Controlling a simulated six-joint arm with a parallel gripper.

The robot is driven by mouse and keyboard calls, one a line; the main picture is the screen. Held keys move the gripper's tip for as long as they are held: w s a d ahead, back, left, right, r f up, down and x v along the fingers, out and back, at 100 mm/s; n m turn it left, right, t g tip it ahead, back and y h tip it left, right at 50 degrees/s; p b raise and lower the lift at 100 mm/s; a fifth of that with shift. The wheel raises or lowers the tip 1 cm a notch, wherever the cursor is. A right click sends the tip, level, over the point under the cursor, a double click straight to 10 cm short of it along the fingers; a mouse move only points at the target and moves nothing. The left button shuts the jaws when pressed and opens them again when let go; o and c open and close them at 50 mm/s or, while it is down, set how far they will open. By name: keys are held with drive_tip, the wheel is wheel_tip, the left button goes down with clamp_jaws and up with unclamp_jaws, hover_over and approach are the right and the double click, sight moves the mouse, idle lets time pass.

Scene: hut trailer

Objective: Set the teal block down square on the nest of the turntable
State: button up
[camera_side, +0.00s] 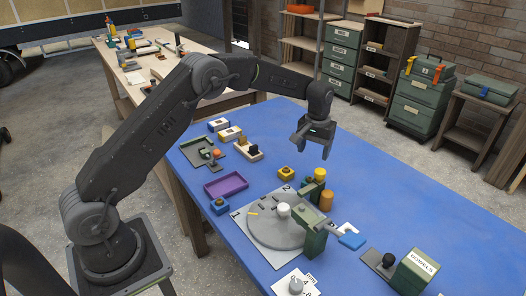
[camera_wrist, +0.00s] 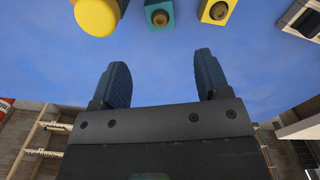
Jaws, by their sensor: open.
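The teal block (camera_wrist: 152,25) has a round brownish knob and stands on the blue table at the top edge of the wrist view, between a yellow cylinder and a yellow block. In the side view I cannot clearly pick it out near the green post. The grey turntable (camera_side: 262,232) lies on a pale board with numbered corners; a white round knob (camera_side: 283,209) stands on it, and I cannot make out its nest. My gripper (camera_side: 317,142) hangs above the table behind the turntable. Its fingers (camera_wrist: 159,82) are apart with nothing between them.
A yellow block (camera_side: 285,173), an orange-yellow cylinder (camera_side: 326,201) and a green bracket (camera_side: 313,236) stand around the turntable. A purple tray (camera_side: 226,187) and blue block (camera_side: 219,207) lie left.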

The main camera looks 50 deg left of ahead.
drive_tip(key=s+d+r+m+t, duration=0.1)
drive_tip(key=s+r, duration=0.3)
drive_tip(key=r, duration=0.2)
drive_tip(key=s+d+r+t, duration=0.1)
drive_tip(key=s+r, duration=0.2)
drive_tip(key=r, duration=0.3)
drive_tip(key=s+d+r+m+t, duration=0.1)
drive_tip(key=s+r, duration=0.3)
drive_tip(key=s, duration=0.6)
drive_tip(key=s+d+r+m+t, duration=0.1)
drive_tip(key=s+r, duration=0.3)
drive_tip(key=s, duration=0.7)
drive_tip(key=shift+d+m, duration=0.15)
drive_tip(key=shift+m, duration=0.15)
drive_tip(key=shift+m+t, duration=0.5)
drive_tip(key=shift+t, duration=0.3)
drive_tip(key=s+f, duration=0.1)
drive_tip(key=s, duration=0.2)
drive_tip(key=s+f, duration=0.1)
drive_tip(key=s, duration=0.1)
drive_tip(key=s+f, duration=0.1)
drive_tip(key=s, duration=0.2)
drive_tip(key=shift+s+d, duration=0.3)
drive_tip(key=shift+s, duration=0.05)
